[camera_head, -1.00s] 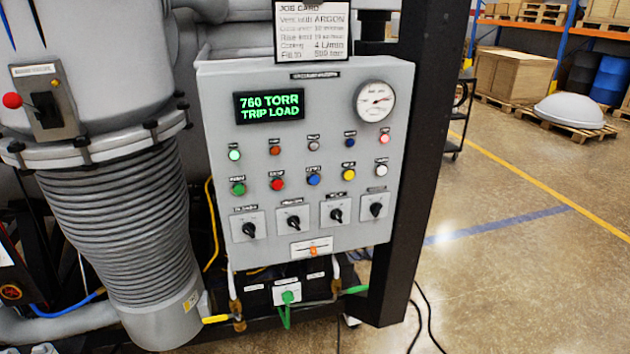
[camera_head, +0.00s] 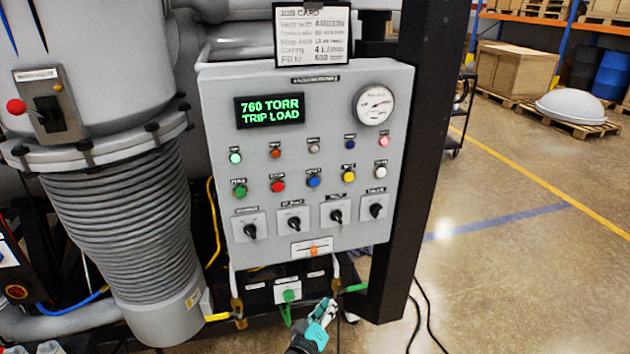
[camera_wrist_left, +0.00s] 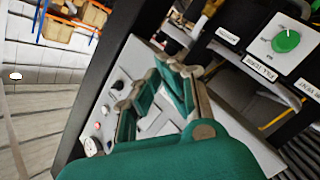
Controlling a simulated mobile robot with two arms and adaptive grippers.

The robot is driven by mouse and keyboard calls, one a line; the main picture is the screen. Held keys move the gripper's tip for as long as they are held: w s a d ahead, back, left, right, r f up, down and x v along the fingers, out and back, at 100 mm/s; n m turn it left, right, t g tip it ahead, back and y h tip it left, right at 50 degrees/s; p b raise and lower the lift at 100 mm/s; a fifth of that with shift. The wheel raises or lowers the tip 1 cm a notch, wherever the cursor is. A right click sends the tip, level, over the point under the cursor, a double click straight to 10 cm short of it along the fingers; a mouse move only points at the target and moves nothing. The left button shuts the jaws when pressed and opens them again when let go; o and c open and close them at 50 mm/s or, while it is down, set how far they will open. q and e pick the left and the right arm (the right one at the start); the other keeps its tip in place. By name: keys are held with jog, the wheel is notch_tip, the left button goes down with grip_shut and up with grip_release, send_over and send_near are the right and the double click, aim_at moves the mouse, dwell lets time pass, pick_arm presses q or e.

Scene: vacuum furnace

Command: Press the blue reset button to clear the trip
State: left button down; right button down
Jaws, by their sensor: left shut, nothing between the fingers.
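The grey control panel (camera_head: 225,150) stands in the middle of the head view. Its display (camera_head: 270,110) reads "760 TORR TRIP LOAD" in green. The blue reset button (camera_head: 314,180) is in the lower button row, between a red button (camera_head: 278,186) and a yellow button (camera_head: 349,175). A smaller blue lamp or button (camera_head: 350,143) sits in the row above. My left gripper (camera_head: 327,308) is shut and empty, below the panel's bottom edge and apart from the reset button. In the left wrist view, the gripper fingers (camera_wrist_left: 165,85) cover part of the panel. My right gripper is out of view.
Rotary switches (camera_head: 294,222) and an orange-handled control (camera_head: 313,250) lie between my gripper and the buttons. A green knob (camera_head: 288,295) and hoses are close to its left. A dark post (camera_head: 410,170) borders the panel's right. Open floor (camera_head: 500,260) lies beyond.

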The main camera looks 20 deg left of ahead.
aim_at(315, 182)
pick_arm(q)
jog(key=w+r+n+t, duration=0.3)
jog(key=r+t, duration=0.3)
jog(key=r, duration=2)
jog(key=shift+w+a+r+n+p, duration=0.25)
jog(key=shift+r+n+p, duration=0.15)
jog(key=shift+n, duration=0.4)
jog(key=shift+a+f, duration=0.1)
jog(key=shift+w+a+b, duration=0.6)
jog(key=shift+w+a, duration=0.2)
jog(key=shift+w, duration=0.4)
jog(key=shift+w+a+b, duration=0.65)
jog(key=shift+w+a, duration=0.15)
jog(key=shift+w, duration=0.4)
jog(key=shift+w+a+b, duration=0.6)
jog(key=shift+w+a, duration=0.2)
jog(key=shift+w, duration=0.4)
jog(key=shift+w, duration=0.1)
